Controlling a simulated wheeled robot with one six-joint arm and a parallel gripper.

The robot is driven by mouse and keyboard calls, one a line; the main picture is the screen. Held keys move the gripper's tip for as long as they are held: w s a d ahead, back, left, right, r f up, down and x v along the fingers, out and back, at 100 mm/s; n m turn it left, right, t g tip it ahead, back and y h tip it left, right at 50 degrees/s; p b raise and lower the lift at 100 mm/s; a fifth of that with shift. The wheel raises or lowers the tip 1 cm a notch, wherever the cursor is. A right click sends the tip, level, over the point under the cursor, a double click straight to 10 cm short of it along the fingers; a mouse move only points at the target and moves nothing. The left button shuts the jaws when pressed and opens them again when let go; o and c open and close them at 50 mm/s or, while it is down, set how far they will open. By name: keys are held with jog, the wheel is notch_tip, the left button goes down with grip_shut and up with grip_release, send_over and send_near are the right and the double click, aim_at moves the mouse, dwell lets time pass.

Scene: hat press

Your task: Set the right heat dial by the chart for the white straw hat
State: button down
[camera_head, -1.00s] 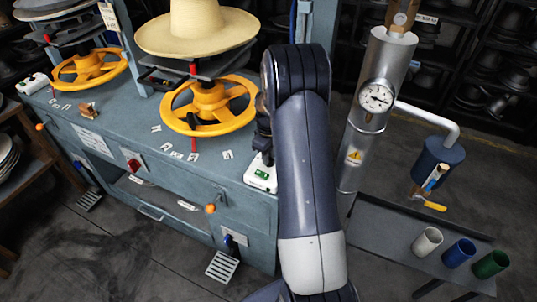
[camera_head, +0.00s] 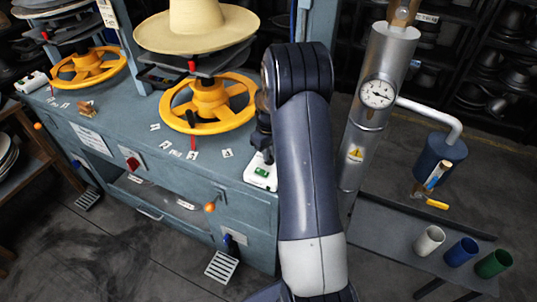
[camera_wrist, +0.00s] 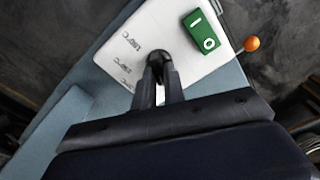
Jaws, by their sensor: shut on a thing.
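The right heat dial is a small black knob (camera_wrist: 158,53) on a white control box (camera_wrist: 125,50), in the wrist view. My gripper (camera_wrist: 160,72) is shut on the knob, its fingers hiding most of it and where it points. Several temperature marks are printed on the box left of the knob, too small to read surely. In the head view the box (camera_head: 261,177) sits at the bench's right front corner, partly behind my arm. The pale straw hat (camera_head: 197,30) sits on the right press. Hanging on the post at upper left is a printed card (camera_head: 108,14), unreadable.
A green rocker switch (camera_wrist: 206,30) is on the same box, near the knob. An orange ball-ended lever (camera_wrist: 251,44) sticks out beyond the box. The yellow handwheel (camera_head: 210,102) and several small number tags lie left of my arm. A steam cylinder with gauge (camera_head: 377,94) stands right.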

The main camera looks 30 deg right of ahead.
jog(key=m+b, duration=0.1)
jog(key=m, duration=0.4)
jog(key=shift+d+b, duration=0.1)
jog(key=shift+b, duration=0.3)
dwell(0.4)
jog(key=c, duration=1.5)
grip_release()
notch_tip(320, 180, up, 11)
jog(key=shift+f+b, duration=0.1)
jog(key=shift+b, duration=0.5)
